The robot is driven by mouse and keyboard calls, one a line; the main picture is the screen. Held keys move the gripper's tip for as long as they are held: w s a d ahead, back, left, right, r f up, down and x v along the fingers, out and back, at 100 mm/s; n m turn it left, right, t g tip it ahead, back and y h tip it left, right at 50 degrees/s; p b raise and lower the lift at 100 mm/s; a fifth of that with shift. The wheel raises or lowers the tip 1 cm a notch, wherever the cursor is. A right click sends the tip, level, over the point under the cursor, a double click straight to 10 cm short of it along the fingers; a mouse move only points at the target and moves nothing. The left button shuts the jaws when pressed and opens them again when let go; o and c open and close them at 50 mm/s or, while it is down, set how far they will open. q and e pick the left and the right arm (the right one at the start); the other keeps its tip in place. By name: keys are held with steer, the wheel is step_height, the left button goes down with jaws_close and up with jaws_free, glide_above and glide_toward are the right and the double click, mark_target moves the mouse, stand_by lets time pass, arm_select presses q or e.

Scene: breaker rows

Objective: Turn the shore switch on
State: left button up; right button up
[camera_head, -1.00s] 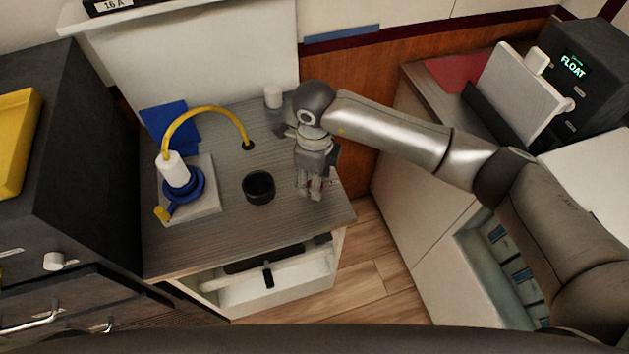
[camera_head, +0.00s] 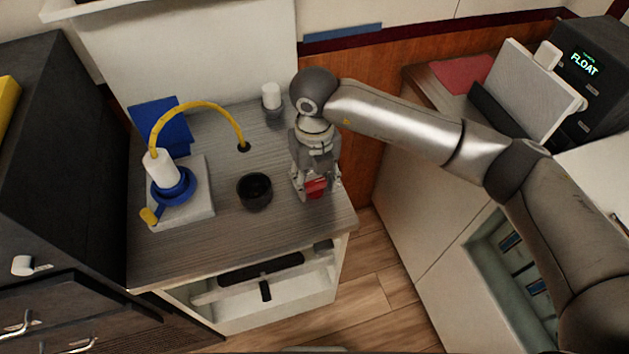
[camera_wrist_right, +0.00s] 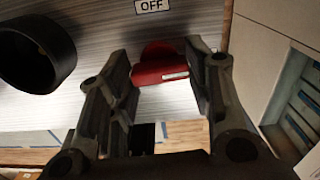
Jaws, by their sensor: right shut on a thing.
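A red switch handle (camera_head: 317,187) sits at the right side of the grey counter top (camera_head: 235,235). It also shows in the right wrist view (camera_wrist_right: 160,66), between my fingers, with a small pale label on its edge. A white "OFF" label (camera_wrist_right: 152,5) lies on the counter beyond it. My right gripper (camera_head: 316,193) points down over the handle and is shut on it, one finger on each side. The switch's base is mostly hidden by the gripper. My left gripper is not in view.
A black round cup (camera_head: 254,191) stands just left of the gripper. A blue and white plug (camera_head: 168,181) with a yellow cable (camera_head: 205,106) stands farther left. A small white cylinder (camera_head: 271,95) is behind. The counter's front edge is close.

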mark_target(314, 182)
steer(key=shift+r+m, duration=0.1)
steer(key=shift+m, duration=0.4)
steer(key=o, duration=1)
step_height(314, 182, up, 12)
steer(key=shift+f, duration=0.1)
stand_by(0.5)
